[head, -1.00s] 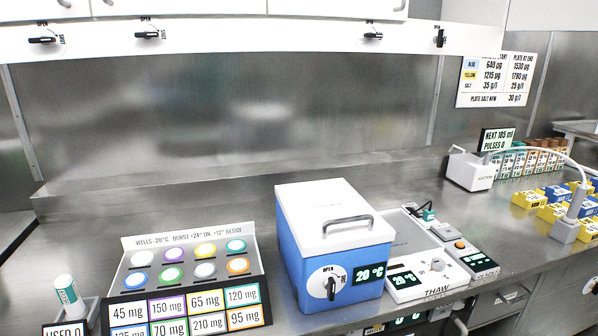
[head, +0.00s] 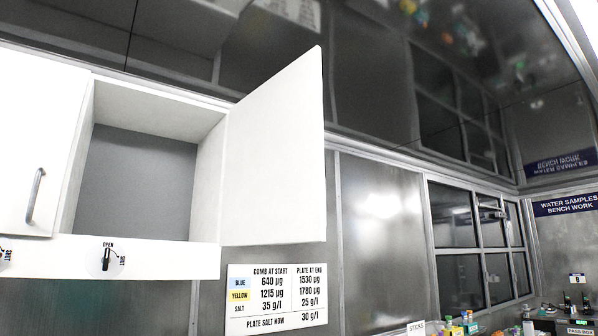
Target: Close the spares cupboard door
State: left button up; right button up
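An open white cupboard (head: 152,98) hangs on the wall at the left of the head view. Its inside is empty as far as I see, with a grey back panel. Its white door (head: 275,150) stands wide open, hinged on the cupboard's right side and swung out to the right. No label naming the cupboard is readable. A black latch knob (head: 106,258) marked OPEN and SHUT sits on the white rail below; its pointer looks upright, towards OPEN. Neither of my grippers is in view.
A closed white cupboard door (head: 38,150) with a metal handle is left of the open one. A salt chart (head: 277,299) hangs below the open door. Windows (head: 480,240) and a bench with small bottles (head: 460,324) are at the right.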

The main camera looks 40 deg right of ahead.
aim_at(275, 188)
jog(key=l, duration=1)
jog(key=l+u, duration=0.15)
jog(key=l, duration=0.85)
jog(key=k+l, duration=0.15)
jog(key=l, duration=0.8)
jog(key=u, duration=0.05)
